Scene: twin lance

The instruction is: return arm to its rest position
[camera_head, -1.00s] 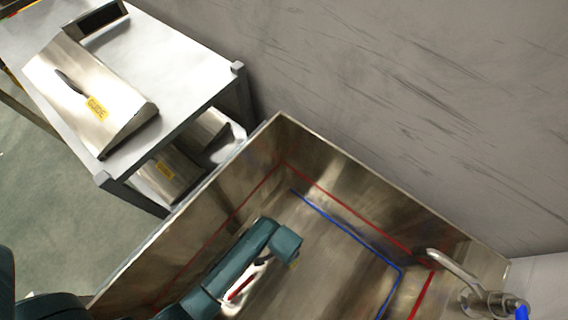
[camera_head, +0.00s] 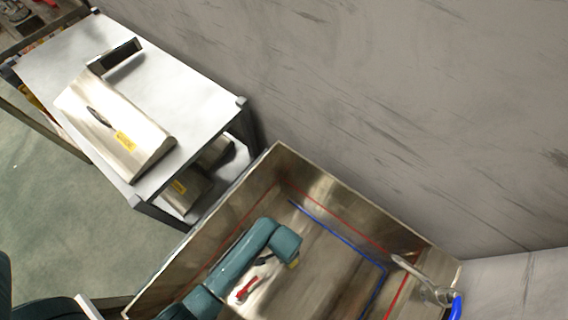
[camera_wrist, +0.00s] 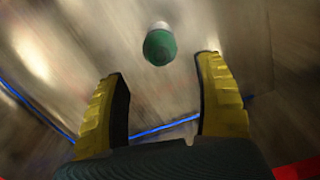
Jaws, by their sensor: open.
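My teal arm reaches into a steel basin (camera_head: 200,262) in the head view. My gripper (camera_wrist: 162,70) shows in the wrist view as two yellow ribbed fingers, spread apart with nothing between them. In the head view only a small yellow bit of it shows beyond the arm's end. A green and white rounded object (camera_wrist: 160,46) lies beyond the fingertips, apart from them, against the metal surface. A small red item (camera_head: 246,291) shows beside my arm in the head view; I cannot tell what it is.
A metal faucet (camera_head: 425,282) with a blue part stands at the basin's right. A grey table (camera_head: 195,85) at upper left carries a steel box with a yellow label (camera_head: 115,125). Red and blue lines mark the basin. A grey wall (camera_head: 400,110) rises behind.

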